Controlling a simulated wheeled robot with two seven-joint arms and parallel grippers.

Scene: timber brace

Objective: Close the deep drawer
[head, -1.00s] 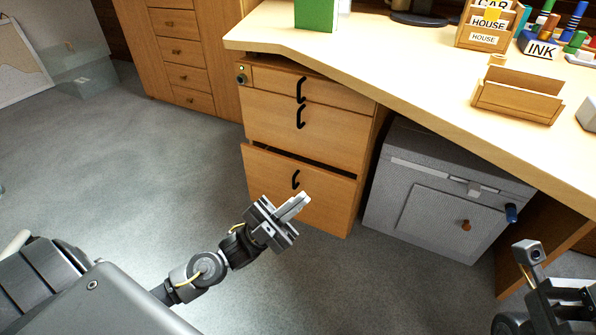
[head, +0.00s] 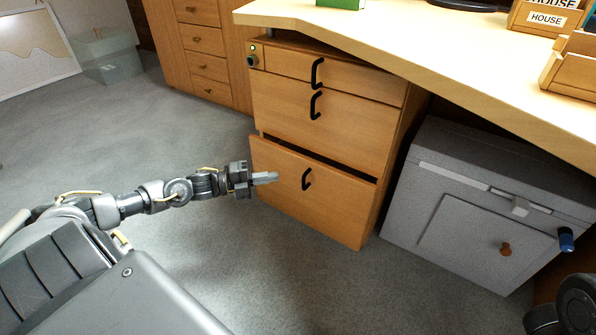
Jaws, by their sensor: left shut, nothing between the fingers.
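The deep drawer (head: 335,207) is the bottom drawer of the wooden pedestal under the desk. It stands a little open, with a dark gap along its top edge. Its black handle (head: 307,179) is on the front panel. My left gripper (head: 275,177) is shut and empty, with its fingertips at the left part of the drawer front, left of the handle. I cannot tell whether they touch the panel. Of my right arm, only a dark part shows at the lower right corner; its gripper is out of view.
The upper drawers (head: 330,120) of the pedestal look shut. A grey cabinet (head: 470,215) stands right of the pedestal under the desktop (head: 430,55). A wooden chest of drawers (head: 205,50) is behind. The grey floor (head: 210,260) in front is clear.

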